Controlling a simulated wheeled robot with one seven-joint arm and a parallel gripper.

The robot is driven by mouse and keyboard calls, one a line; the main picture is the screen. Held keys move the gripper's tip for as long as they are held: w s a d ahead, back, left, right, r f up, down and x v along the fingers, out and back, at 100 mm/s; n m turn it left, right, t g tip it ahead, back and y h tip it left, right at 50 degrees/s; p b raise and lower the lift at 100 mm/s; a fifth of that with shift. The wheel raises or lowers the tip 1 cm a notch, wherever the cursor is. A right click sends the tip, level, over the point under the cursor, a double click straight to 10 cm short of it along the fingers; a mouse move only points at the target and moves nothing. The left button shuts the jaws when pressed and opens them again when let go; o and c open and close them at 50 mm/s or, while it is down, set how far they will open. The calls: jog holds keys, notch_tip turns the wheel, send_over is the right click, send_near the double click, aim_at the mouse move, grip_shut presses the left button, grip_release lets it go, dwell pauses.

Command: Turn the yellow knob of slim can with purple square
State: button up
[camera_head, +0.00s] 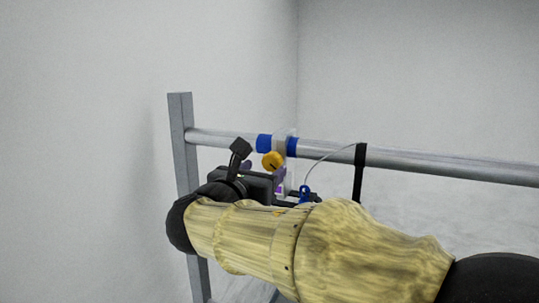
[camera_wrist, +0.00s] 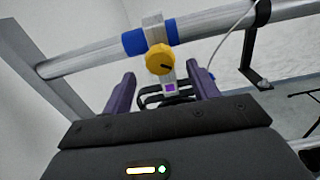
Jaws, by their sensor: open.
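The yellow knob (camera_wrist: 160,60) is round with a dark mark and sits on a light clamp (camera_wrist: 153,22) around the rail. A purple square (camera_wrist: 170,87) shows just below the knob, on a pale part of the slim can. In the head view the yellow knob (camera_head: 272,160) is in front of the rail, and the purple square is partly hidden by my arm. My gripper (camera_wrist: 160,84) is open, with one finger at each side below the knob. The knob lies beyond the fingertips, and no contact shows.
A grey rail (camera_head: 420,165) runs across from a grey upright post (camera_head: 181,130). Blue bands (camera_wrist: 135,42) sit beside the clamp. A white wall stands behind.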

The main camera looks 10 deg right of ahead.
aim_at(270, 166)
jog(key=p+x, duration=0.1)
jog(key=x, duration=0.3)
jog(key=shift+w+d, duration=0.15)
jog(key=shift+w, duration=0.15)
jog(key=c, duration=1)
jog(key=shift+f+m+b, duration=0.2)
jog(key=shift+m+b, duration=0.2)
jog(key=shift+b, duration=0.3)
